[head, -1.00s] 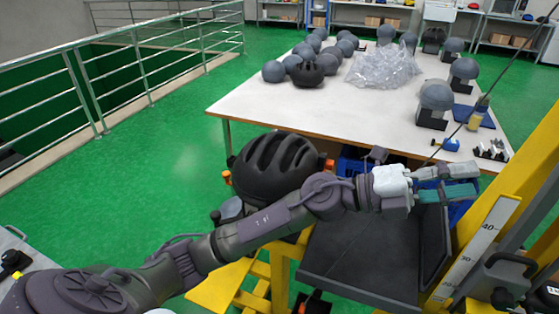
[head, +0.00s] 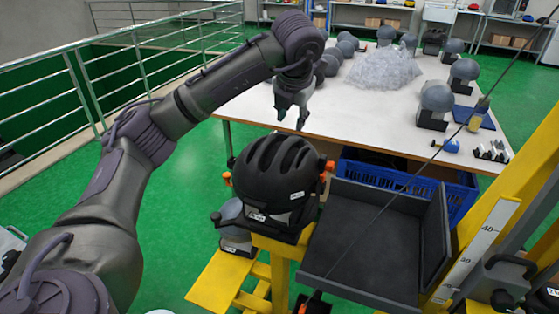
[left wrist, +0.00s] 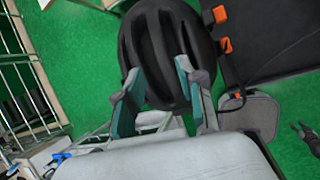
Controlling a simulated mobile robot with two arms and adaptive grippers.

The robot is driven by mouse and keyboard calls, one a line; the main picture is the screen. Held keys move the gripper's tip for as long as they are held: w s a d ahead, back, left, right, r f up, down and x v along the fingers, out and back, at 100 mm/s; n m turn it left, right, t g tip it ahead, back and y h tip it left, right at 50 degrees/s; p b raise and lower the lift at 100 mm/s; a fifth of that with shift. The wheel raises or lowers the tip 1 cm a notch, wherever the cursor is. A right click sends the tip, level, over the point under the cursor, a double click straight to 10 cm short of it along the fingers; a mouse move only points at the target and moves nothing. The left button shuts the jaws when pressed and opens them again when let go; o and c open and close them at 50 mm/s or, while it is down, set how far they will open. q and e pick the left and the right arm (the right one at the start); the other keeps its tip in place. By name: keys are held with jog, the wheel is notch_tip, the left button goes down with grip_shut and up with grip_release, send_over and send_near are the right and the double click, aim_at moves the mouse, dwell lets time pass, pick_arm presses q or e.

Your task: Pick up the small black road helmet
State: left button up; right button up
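A black vented helmet (head: 275,180) with white labels sits on a yellow stand in the head view. It also shows in the left wrist view (left wrist: 165,35), beyond my fingertips. My left gripper (head: 291,120) points down, above and behind this helmet in the picture, near the table's front edge. In the left wrist view its two fingers (left wrist: 160,95) are apart with nothing clearly held; they overlap the helmet's image, and contact cannot be told. A second black helmet, seen earlier on the table, is now hidden behind my left arm. My right gripper is not visible.
A white table (head: 360,120) holds grey headforms and a clear plastic heap (head: 385,70). A dark tray (head: 365,240) and a blue crate (head: 455,190) lie right of the stand. A yellow tower (head: 500,215) rises at right. Railings (head: 75,85) stand at left.

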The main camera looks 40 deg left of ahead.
pick_arm(q)
send_over(289, 141)
jog(key=s+d, duration=0.2)
jog(key=f, duration=0.4)
jog(key=shift+a+f+p, duration=0.1)
jog(key=shift+a+p, duration=0.1)
jog(key=shift+p, duration=0.2)
jog(key=p+x, duration=0.2)
jog(key=x, duration=0.3)
jog(key=shift+s, duration=0.15)
jog(key=shift+f, duration=0.2)
grip_shut()
jog(key=shift+r, duration=0.1)
